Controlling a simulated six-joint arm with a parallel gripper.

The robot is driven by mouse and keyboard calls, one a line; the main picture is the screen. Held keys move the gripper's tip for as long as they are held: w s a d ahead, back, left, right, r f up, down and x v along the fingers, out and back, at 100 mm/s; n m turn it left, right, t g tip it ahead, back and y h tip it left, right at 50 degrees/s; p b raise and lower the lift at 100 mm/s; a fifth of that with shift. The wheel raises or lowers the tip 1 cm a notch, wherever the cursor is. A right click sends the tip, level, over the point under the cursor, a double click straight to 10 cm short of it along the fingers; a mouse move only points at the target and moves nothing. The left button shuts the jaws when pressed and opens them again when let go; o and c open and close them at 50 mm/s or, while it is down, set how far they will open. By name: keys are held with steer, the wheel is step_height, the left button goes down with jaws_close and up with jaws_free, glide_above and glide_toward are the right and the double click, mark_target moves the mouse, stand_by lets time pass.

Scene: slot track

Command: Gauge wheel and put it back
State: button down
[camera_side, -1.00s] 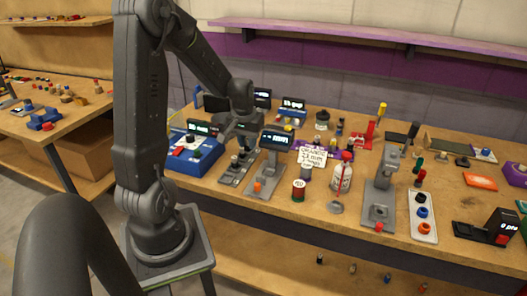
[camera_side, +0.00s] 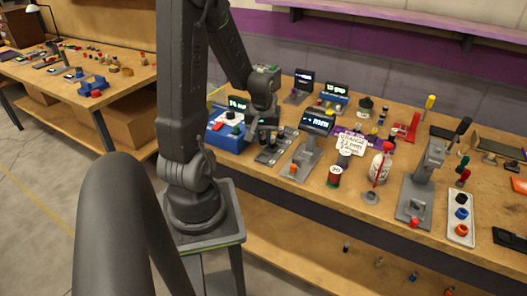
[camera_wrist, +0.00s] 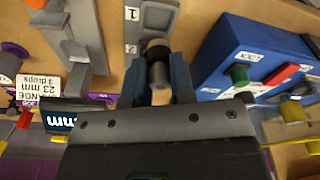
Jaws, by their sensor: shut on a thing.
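In the wrist view my gripper (camera_wrist: 157,88) is shut on a small round part (camera_wrist: 159,72) with a dark top and a grey body, seemingly the wheel. The fingers hide much of it. Just beyond it lies the grey slot track (camera_wrist: 133,30), with the numbers 1 and 2 showing. In the side view my gripper (camera_side: 264,122) is low over the track (camera_side: 275,150); whether the part touches the track I cannot tell. The grey gauge stand (camera_side: 305,155) with a lit display (camera_side: 318,122) stands just right of the track.
A blue box (camera_side: 228,133) with red and green buttons stands close to the left. A grey press (camera_side: 425,180) is farther right.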

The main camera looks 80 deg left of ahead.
mark_target(263, 144)
steer(key=shift+f, duration=2.5)
steer(key=shift+f, duration=0.15)
steer(key=c, duration=1)
jaws_free()
